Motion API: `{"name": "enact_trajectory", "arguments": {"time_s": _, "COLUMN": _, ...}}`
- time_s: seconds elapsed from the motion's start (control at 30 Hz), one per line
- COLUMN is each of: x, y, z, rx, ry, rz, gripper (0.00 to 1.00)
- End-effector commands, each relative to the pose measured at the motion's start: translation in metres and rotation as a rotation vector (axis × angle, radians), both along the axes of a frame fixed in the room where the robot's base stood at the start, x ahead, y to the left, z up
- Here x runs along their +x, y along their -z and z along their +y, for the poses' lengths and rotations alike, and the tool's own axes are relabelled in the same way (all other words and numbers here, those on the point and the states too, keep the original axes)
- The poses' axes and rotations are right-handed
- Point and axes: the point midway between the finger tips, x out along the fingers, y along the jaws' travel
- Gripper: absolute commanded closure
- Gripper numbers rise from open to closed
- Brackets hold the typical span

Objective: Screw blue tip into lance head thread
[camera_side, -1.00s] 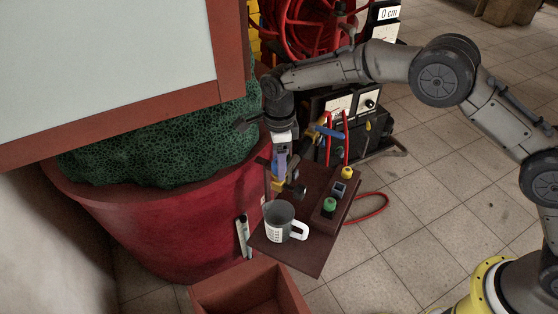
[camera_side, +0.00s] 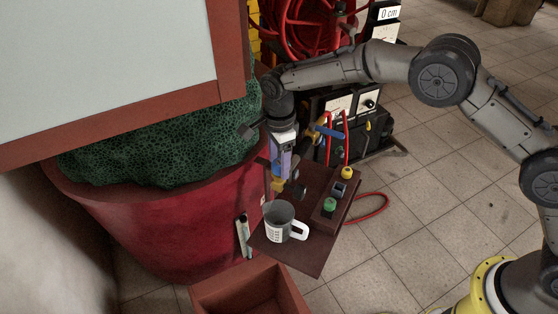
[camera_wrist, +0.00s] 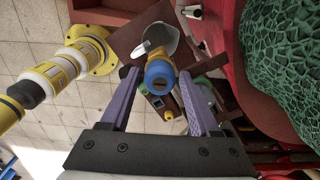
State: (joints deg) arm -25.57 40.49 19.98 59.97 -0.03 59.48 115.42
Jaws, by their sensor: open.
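My gripper (camera_side: 280,177) points down above the rear left of the small brown table. In the wrist view its two purple fingers (camera_wrist: 156,74) are spread, one on each side of a round blue part with a dark centre, which looks like the blue tip (camera_wrist: 160,72). They appear apart from it. A yellow piece shows directly under the blue part, probably the lance head (camera_wrist: 159,52); it also shows below the fingers in the side view (camera_side: 278,186). I cannot tell how deeply the blue part sits in the thread.
A grey mug (camera_side: 278,221) stands on the table (camera_side: 305,256) near the front. A brown rack (camera_side: 326,217) beside it holds a green tip (camera_side: 330,204) and a yellow tip (camera_side: 347,172). A large red pot (camera_side: 180,235) stands close on the left.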

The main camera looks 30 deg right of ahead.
Motion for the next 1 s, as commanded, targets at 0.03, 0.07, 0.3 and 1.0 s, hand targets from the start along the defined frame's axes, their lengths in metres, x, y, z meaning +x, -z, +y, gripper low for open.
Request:
{"name": "enact_trajectory", "arguments": {"time_s": 0.03, "x": 0.0000, "y": 0.0000, "z": 0.0000, "rx": 0.000, "ry": 0.001, "rz": 0.000, "gripper": 0.38}}
{"name": "enact_trajectory", "arguments": {"time_s": 0.07, "x": 0.0000, "y": 0.0000, "z": 0.0000, "rx": 0.000, "ry": 0.001, "rz": 0.000, "gripper": 0.38}}
{"name": "enact_trajectory", "arguments": {"time_s": 0.3, "x": 0.0000, "y": 0.0000, "z": 0.0000, "rx": 0.000, "ry": 0.002, "rz": 0.000, "gripper": 0.79}}
{"name": "enact_trajectory", "arguments": {"time_s": 1.0, "x": -0.0004, "y": 0.0004, "z": 0.0000, "rx": -0.001, "ry": 0.231, "rz": 0.001, "gripper": 0.84}}
